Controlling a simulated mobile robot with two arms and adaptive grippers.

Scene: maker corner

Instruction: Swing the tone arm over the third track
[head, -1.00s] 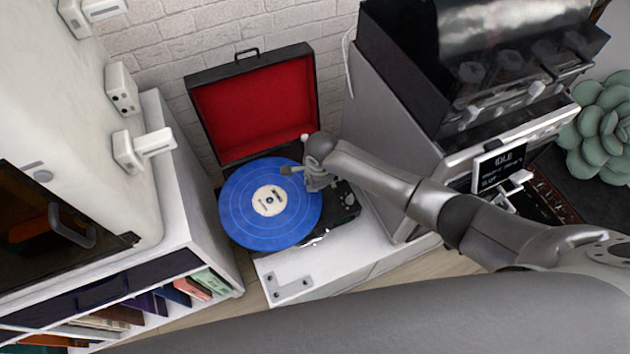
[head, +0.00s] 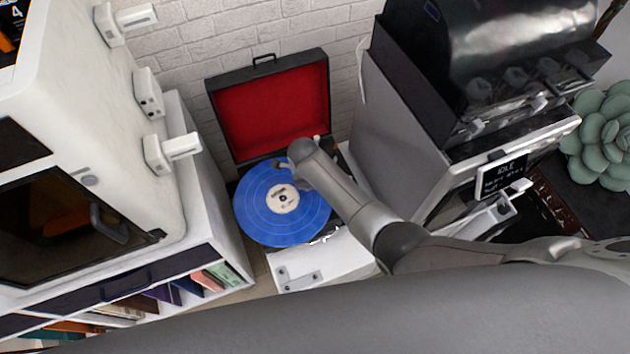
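The record player stands open, with its black, red-lined lid (head: 272,108) raised at the back. A blue record (head: 262,222) with pale track rings and a cream label (head: 283,198) lies flat on it. My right arm comes in from the right and reaches over the player's right side. My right gripper (head: 284,163) is at the record's back right edge, mostly hidden behind its own wrist, so its opening does not show. The tone arm cannot be made out; my arm covers that side. A small white knob (head: 316,138) shows just behind my wrist. My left gripper is out of view.
The player stands on a white cabinet (head: 345,258). A white shelf unit with books (head: 160,292) and a large white machine (head: 150,215) stand left. A grey machine with a dark top (head: 400,125) stands close on the right, with a small screen reading IDLE (head: 502,174).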

